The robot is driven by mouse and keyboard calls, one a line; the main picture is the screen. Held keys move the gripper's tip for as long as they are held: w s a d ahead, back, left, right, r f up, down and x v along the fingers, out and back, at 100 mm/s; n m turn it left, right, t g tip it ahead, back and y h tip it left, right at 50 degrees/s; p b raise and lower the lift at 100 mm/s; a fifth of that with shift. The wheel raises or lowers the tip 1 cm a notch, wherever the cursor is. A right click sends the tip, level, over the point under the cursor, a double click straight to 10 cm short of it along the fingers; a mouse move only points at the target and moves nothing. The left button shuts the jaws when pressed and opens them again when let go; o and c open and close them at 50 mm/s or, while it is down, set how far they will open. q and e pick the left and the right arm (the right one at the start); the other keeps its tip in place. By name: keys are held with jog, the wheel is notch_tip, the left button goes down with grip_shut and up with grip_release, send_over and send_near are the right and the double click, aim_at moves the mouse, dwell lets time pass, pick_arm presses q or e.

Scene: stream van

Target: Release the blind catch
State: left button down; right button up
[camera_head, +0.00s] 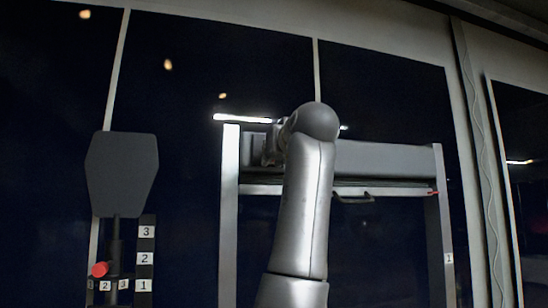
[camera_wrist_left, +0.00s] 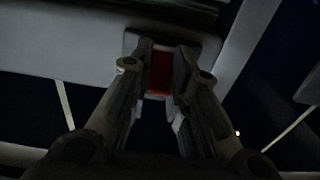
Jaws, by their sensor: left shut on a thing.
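The blind (camera_head: 385,160) is a grey housing with a bottom bar, set in a pale upright frame in front of a dark window. A dark handle (camera_head: 353,198) hangs from the bar. In the left wrist view a red catch (camera_wrist_left: 160,74) sits in a grey mount between the two fingers of my left gripper (camera_wrist_left: 164,90), which is shut on it. In the head view my left gripper (camera_head: 271,146) is at the blind's upper left corner, partly hidden by my arm; the catch is hidden there. My right gripper is not in view.
A dark grey panel (camera_head: 121,174) on a post stands at the left, with a red knob (camera_head: 99,269) and numbered labels (camera_head: 145,258) below it. The frame's right post (camera_head: 441,225) carries a label. A wavy cable (camera_head: 481,150) hangs farther right.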

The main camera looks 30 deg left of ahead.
pick_arm(q)
jog(key=shift+r+h, duration=0.25)
jog(key=shift+h, duration=0.15)
jog(key=c, duration=1.4)
grip_release()
jog(key=shift+o, duration=0.2)
jog(key=v, duration=1.1)
jog(key=shift+s+d, duration=0.2)
jog(key=shift+d, duration=0.15)
